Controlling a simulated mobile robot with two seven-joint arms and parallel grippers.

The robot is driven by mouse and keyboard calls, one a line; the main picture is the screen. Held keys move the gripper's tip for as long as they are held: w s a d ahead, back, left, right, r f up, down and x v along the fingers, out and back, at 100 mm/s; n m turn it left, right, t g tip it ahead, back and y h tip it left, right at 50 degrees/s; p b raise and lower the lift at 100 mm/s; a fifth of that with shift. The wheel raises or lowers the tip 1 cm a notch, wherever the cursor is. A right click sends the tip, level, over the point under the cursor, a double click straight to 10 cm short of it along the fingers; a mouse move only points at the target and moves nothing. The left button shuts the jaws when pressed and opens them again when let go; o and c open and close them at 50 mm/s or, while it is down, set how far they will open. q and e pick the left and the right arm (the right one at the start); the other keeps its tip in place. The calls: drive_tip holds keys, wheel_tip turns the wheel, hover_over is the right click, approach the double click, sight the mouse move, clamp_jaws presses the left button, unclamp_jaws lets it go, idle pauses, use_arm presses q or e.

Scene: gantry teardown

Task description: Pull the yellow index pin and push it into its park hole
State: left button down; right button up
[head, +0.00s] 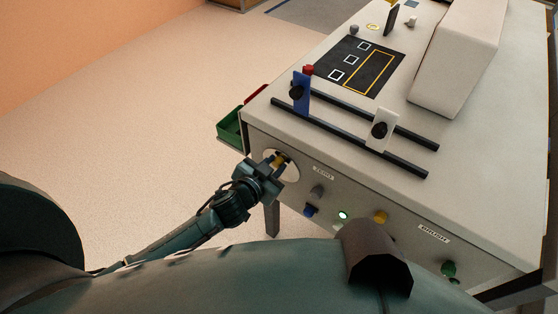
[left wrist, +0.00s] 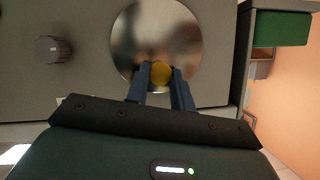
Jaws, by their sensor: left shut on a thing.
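The yellow index pin (head: 281,159) is at a round shiny metal disc (head: 291,174) on the front panel of the bench, at its left end. My left gripper (head: 275,163) reaches in from the left and is shut on the pin. In the left wrist view the pin's round yellow head (left wrist: 161,73) sits between the two blue fingertips (left wrist: 160,78), in front of the lower middle of the disc (left wrist: 157,35). I cannot tell how deep the pin sits. The park hole cannot be made out. My right gripper is not in view.
A green bin (head: 230,128) hangs at the bench's left side. Black rails (head: 340,135) with blue and white uprights lie on top.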

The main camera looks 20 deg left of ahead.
use_arm(q)
drive_tip(key=shift+s, duration=0.15)
drive_tip(key=shift+s+a, duration=0.2)
drive_tip(key=shift+s, duration=0.3)
drive_tip(key=shift+s+a, duration=0.2)
drive_tip(key=shift+s, duration=0.3)
drive_tip(key=s, duration=0.1)
drive_tip(key=s+a, duration=0.1)
drive_tip(key=s, duration=0.1)
drive_tip(key=s+a+p, duration=0.1)
drive_tip(key=s, duration=0.1)
drive_tip(key=shift+s, duration=0.2)
drive_tip(key=shift+f, duration=0.1)
